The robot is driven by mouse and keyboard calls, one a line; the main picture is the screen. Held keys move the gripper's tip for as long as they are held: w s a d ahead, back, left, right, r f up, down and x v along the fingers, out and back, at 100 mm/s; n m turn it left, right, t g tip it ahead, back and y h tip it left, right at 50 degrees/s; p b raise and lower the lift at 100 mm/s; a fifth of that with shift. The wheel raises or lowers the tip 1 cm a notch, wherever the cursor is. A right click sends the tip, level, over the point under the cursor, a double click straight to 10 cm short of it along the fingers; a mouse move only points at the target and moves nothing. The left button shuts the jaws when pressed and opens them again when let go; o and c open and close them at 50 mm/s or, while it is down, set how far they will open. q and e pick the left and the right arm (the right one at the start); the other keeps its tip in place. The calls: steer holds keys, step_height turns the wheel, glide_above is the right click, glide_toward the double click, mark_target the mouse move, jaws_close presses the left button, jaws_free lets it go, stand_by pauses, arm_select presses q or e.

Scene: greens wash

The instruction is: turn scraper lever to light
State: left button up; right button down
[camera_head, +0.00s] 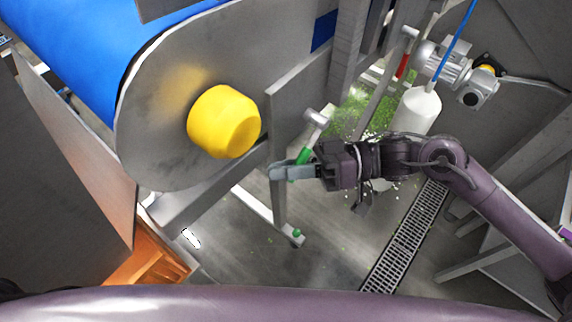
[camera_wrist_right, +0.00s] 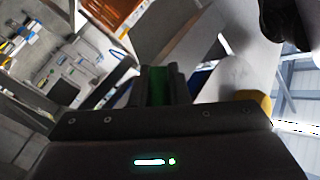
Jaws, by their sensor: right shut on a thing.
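The scraper lever has a green grip (camera_head: 302,156) and a pale metal hub (camera_head: 316,118), beside the grey plate at the end of the conveyor. My right gripper (camera_head: 284,172) reaches in from the right and is shut at the green grip. In the right wrist view the green grip (camera_wrist_right: 156,88) shows between the two dark fingers. The grip slants down and left from the hub; its lower end is hidden by the gripper. I see no readable "light" mark. My left gripper is in neither view.
The blue conveyor belt (camera_head: 70,45) and a yellow roller cap (camera_head: 224,121) are on the left. An orange crate (camera_head: 150,258) stands below. A motor (camera_head: 450,68) and a white cylinder (camera_head: 416,110) are behind my right arm. A floor drain (camera_head: 405,240) runs below.

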steer(key=w+d+f+n+h, duration=0.1)
steer(key=w+d+f+n+t+h+p, duration=0.1)
steer(key=f+n+h, duration=0.1)
steer(key=shift+w+h, duration=0.25)
steer(key=shift+h, duration=0.05)
steer(key=c, duration=1.4)
jaws_free()
steer(key=shift+a, duration=0.1)
steer(key=shift+b+v, duration=0.85)
steer(key=shift+v, duration=3.1)
